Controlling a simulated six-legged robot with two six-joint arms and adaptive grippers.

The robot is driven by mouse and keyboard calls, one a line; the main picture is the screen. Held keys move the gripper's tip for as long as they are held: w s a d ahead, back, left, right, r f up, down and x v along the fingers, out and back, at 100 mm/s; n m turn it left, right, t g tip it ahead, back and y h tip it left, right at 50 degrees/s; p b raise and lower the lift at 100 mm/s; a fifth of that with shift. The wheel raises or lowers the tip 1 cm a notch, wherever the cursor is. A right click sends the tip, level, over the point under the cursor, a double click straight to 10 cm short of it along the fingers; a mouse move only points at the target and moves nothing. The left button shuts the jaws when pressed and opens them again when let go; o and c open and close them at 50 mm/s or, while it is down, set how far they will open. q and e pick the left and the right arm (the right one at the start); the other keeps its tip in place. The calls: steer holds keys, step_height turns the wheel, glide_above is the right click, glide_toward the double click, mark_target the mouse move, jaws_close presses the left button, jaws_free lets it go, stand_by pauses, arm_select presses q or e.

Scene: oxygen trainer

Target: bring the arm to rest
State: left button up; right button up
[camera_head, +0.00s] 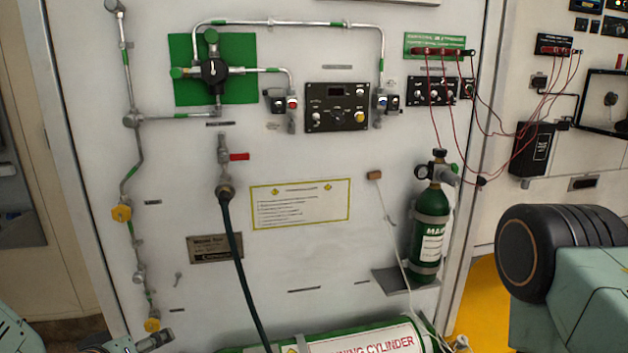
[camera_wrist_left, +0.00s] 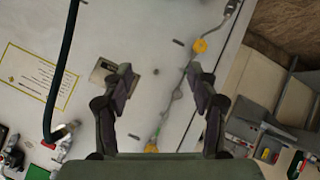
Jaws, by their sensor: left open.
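My left gripper (camera_wrist_left: 163,85) is open in the left wrist view, its two dark fingers spread with nothing between them. Beyond the fingers is the trainer panel (camera_wrist_left: 140,40), seen at a turned angle. The panel's thin pipe with a yellow knob (camera_wrist_left: 199,46) and another yellow knob (camera_wrist_left: 151,148) runs behind the gap between the fingers. I see no contact with the panel. In the head view, teal parts of my own arms show at the lower left and right edges. My right gripper is not in view.
A large green-and-white cylinder (camera_head: 365,342) lies at the bottom. Red leads (camera_head: 490,135) hang at right.

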arm_select(q)
steer(key=s+d+f+m+g, duration=0.2)
steer(key=s+f, duration=0.4)
steer(key=s, duration=0.4)
steer(key=s+d+f+m+g, duration=0.2)
steer(key=s+f+g, duration=0.3)
steer(key=s+f, duration=0.2)
steer(key=s+d+f+m+g, duration=0.2)
steer(key=s+f, duration=0.4)
steer(key=s, duration=0.6)
steer(key=shift+s+d+f+g, duration=0.3)
steer(key=shift+s+f+g, duration=0.1)
steer(key=shift+g, duration=0.5)
steer(key=shift+w, duration=0.1)
steer(key=shift+c, duration=0.2)
